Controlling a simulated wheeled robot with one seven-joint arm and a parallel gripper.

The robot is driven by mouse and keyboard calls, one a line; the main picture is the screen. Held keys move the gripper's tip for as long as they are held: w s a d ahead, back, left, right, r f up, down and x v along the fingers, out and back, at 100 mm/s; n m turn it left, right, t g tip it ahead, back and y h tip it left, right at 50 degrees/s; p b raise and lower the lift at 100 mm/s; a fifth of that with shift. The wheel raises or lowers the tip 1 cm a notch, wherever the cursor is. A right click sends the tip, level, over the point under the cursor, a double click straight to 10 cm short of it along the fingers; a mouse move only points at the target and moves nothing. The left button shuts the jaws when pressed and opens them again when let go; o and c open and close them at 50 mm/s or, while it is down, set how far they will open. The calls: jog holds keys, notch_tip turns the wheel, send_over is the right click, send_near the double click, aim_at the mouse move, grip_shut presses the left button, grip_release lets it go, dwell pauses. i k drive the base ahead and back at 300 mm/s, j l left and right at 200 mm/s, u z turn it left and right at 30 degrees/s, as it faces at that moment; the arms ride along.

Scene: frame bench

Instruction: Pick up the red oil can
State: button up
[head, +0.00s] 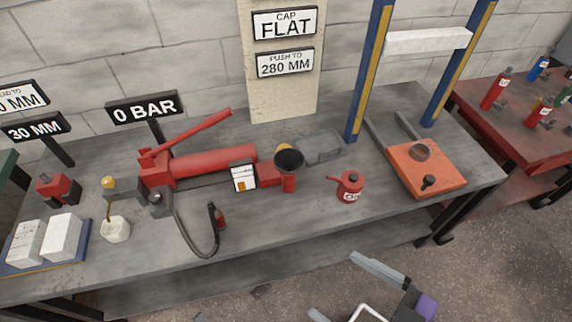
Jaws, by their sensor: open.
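The red oil can (350,187) stands upright on the grey bench, right of centre and near the front edge. It has a short spout pointing left and a white label on its front. My gripper (333,284) is at the bottom of the head view, in front of the bench and apart from the can. Its two pale fingers are spread with nothing seen between them. The lower finger is cut off by the picture's edge.
A grey tray (318,146) lies behind. An orange plate (428,166) lies right, by the blue frame posts (369,70). Bench front (300,216) is clear.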

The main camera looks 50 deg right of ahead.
aim_at(350, 186)
jog(key=z, duration=0.7)
jog(key=k+j+z, duration=0.1)
jog(key=j+z, duration=0.25)
jog(key=k+j+z, duration=0.1)
jog(key=j+z, duration=0.25)
jog(key=k+j+z, duration=0.2)
jog(key=j+z, duration=0.15)
jog(key=k+j, duration=0.15)
jog(key=j, duration=0.15)
jog(key=k+j, duration=0.15)
jog(key=j, duration=0.15)
